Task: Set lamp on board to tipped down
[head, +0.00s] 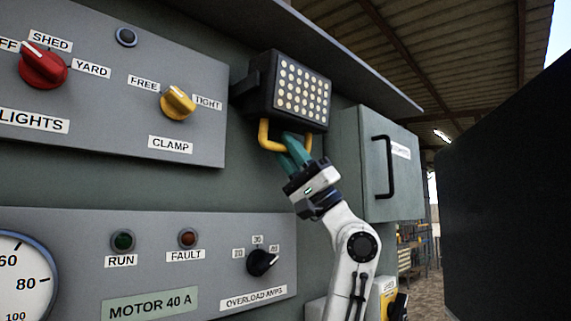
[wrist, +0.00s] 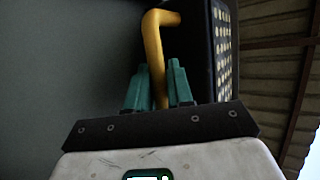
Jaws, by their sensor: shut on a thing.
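The lamp (head: 301,88) is a black box with a grid of pale LEDs on its face, mounted on the green board at the upper middle of the head view. A yellow bar handle (head: 265,136) hangs under it. My gripper (head: 294,150) has teal fingers and reaches up from below, shut on the yellow handle. In the wrist view the handle (wrist: 153,45) runs down between the two teal fingers (wrist: 158,85), and the lamp's LED face (wrist: 222,50) shows edge-on at the right. The lamp face points outward, roughly level. The fingers partly hide the handle's lower bar.
The yellow clamp knob (head: 177,103) and red lights knob (head: 43,66) sit on a grey panel at left. The overload knob (head: 262,262) is below. A green cabinet (head: 385,165) with a black handle stands close right of my gripper. A canopy edge (head: 350,65) overhangs.

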